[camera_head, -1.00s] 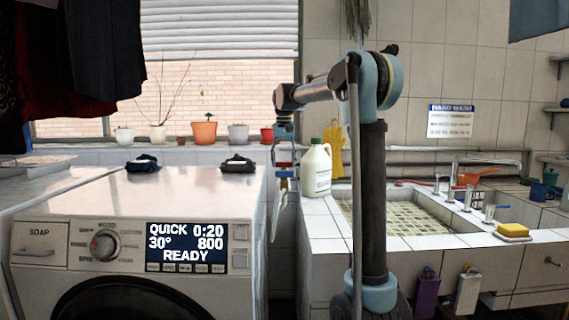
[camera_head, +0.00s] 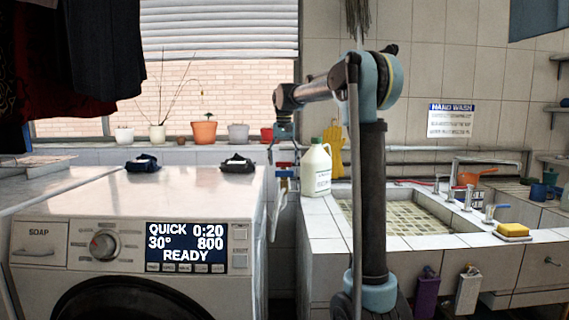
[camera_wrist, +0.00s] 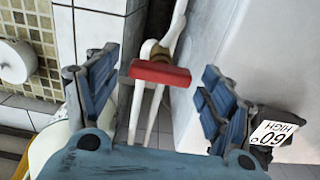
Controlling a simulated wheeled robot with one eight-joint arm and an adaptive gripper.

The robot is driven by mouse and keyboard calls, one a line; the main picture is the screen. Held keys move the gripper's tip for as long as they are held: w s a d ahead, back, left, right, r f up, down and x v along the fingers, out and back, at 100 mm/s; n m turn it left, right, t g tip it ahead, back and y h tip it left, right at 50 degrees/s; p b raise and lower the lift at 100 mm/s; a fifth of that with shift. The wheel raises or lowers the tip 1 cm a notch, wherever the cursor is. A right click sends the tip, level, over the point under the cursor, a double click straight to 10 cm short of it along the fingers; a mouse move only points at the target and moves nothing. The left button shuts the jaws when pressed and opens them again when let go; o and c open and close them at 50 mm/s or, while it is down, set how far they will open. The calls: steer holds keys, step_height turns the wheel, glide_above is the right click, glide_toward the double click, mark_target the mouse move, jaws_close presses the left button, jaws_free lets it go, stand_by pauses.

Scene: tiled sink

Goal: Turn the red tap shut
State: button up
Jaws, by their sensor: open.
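The red tap handle (camera_wrist: 160,74) is a short bar lying crossways in the middle of the wrist view, above a brass-coloured body and white pipes. My gripper (camera_wrist: 160,63) is open, with one blue ribbed finger on each side of the handle. A gap shows between each finger and the handle's ends, so the handle is not gripped. In the head view the red tap handle (camera_head: 284,165) is small, in the gap between washing machine and sink. My gripper hangs there at the end of my arm, too small to make out well.
The washing machine (camera_head: 135,235) stands left of the gap and the tiled sink counter (camera_head: 325,225) right. Flower pots (camera_head: 204,132) line the window sill behind.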

steer(key=shift+r, duration=0.1)
step_height(320, 180, up, 12)
stand_by(0.5)
steer(key=shift+f, duration=0.2)
steer(key=shift+t, duration=0.8)
steer(key=s+d+f, duration=0.5)
steer(key=s+f, duration=0.3)
steer(key=s, duration=0.2)
steer(key=s+d+f, duration=0.5)
steer(key=s+f, duration=0.4)
steer(key=s, duration=0.1)
steer(key=s+d+f, duration=0.5)
steer(key=s+f, duration=0.3)
steer(key=s, duration=0.2)
steer(key=shift+s+d+f, duration=0.2)
steer(key=shift+s+d, duration=0.1)
steer(key=shift+s, duration=0.1)
steer(key=s+d+f, duration=0.2)
steer(key=s+f, duration=0.8)
steer(key=f, duration=0.5)
steer(key=shift+s+f+t, duration=0.25)
steer(key=shift+f+t, duration=0.05)
